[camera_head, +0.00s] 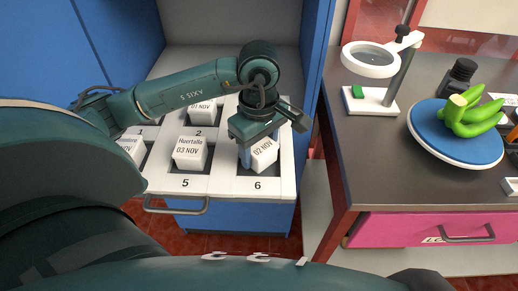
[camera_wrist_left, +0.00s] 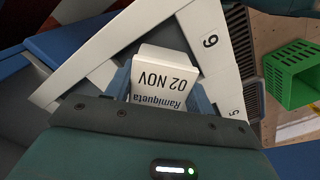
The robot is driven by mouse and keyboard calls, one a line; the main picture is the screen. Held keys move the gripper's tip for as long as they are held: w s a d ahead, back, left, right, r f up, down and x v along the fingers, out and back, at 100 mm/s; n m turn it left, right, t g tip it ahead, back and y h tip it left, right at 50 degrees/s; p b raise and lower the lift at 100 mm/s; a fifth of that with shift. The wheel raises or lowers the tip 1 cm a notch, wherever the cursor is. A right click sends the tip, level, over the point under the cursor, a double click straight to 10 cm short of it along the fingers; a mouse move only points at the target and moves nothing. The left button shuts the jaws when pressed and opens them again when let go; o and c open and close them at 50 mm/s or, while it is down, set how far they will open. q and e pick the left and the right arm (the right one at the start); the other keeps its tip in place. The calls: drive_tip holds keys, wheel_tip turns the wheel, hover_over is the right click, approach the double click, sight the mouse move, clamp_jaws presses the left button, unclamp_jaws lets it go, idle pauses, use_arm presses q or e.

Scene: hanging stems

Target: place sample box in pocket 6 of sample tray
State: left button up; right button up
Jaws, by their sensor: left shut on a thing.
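The white sample box (camera_head: 264,154) marked 02 NOV is held in my left gripper (camera_head: 259,146). In the left wrist view the box (camera_wrist_left: 162,75) reads Ramiqueta 02 NOV, with a blue finger on each side. The box is over or partly in pocket 6 of the white sample tray (camera_head: 228,187); its underside is hidden, so I cannot tell whether it touches the bottom. It looks turned relative to the pocket. My right gripper is not in view.
The tray is a pulled-out drawer with a front handle (camera_head: 176,207). A dark desk (camera_head: 385,150) stands to the right, with a magnifier (camera_head: 371,60) and a plate of green bananas.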

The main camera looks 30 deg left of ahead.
sight(259, 144)
use_arm(q)
drive_tip(key=shift+f, duration=0.45)
drive_tip(key=shift+f+b, duration=0.2)
drive_tip(key=shift+b, duration=0.15)
drive_tip(key=o, duration=1)
drive_tip(key=shift+r, duration=0.1)
drive_tip(key=shift+o, duration=0.2)
drive_tip(key=shift+r+p, duration=0.2)
drive_tip(key=shift+p, duration=0.2)
wheel_tip(259, 144, up, 10)
drive_tip(key=shift+r, duration=0.25)
drive_tip(key=shift+r+p, duration=0.35)
drive_tip(key=shift+r, duration=0.35)
